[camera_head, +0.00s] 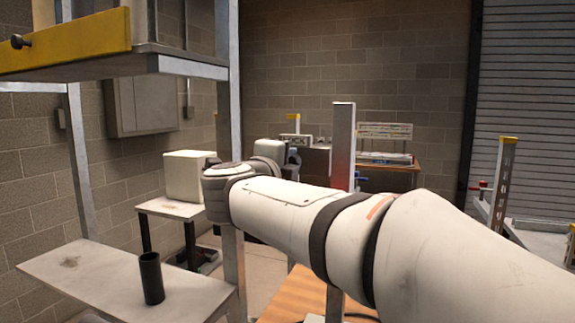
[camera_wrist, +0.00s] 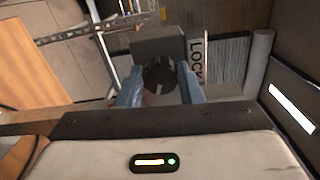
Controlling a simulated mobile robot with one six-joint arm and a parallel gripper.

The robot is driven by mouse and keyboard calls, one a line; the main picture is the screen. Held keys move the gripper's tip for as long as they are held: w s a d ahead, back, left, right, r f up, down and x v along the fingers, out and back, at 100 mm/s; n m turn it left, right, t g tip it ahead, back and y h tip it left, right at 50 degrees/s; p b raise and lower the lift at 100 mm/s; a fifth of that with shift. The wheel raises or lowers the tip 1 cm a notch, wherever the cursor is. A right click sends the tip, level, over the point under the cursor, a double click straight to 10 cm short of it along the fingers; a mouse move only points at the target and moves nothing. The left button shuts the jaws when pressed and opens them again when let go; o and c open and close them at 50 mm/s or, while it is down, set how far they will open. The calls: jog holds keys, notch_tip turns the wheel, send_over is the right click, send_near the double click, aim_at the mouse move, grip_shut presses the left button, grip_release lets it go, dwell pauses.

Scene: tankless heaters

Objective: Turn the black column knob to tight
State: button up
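The black column knob (camera_wrist: 158,77) is a dark round dial in the wrist view, with a pale pointer mark on its lower face. It sits in front of a grey block (camera_wrist: 158,42). My gripper (camera_wrist: 160,72) has its two blue fingers on either side of the knob, close against its edges. I cannot tell if they press on it. A white label reading LOCK (camera_wrist: 196,58) stands right of the knob.
A metal upright (camera_head: 342,145) stands right of my gripper in the head view. A bench (camera_head: 125,280) with a black cylinder (camera_head: 151,278) is at lower left, and a white box (camera_head: 187,176) stands on a small table behind. A wooden table (camera_head: 390,165) is at the back.

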jog(key=o, duration=0.4)
jog(key=shift+s, duration=0.1)
jog(key=v, duration=0.7)
jog(key=shift+s+a, duration=0.15)
jog(key=shift+s, duration=0.15)
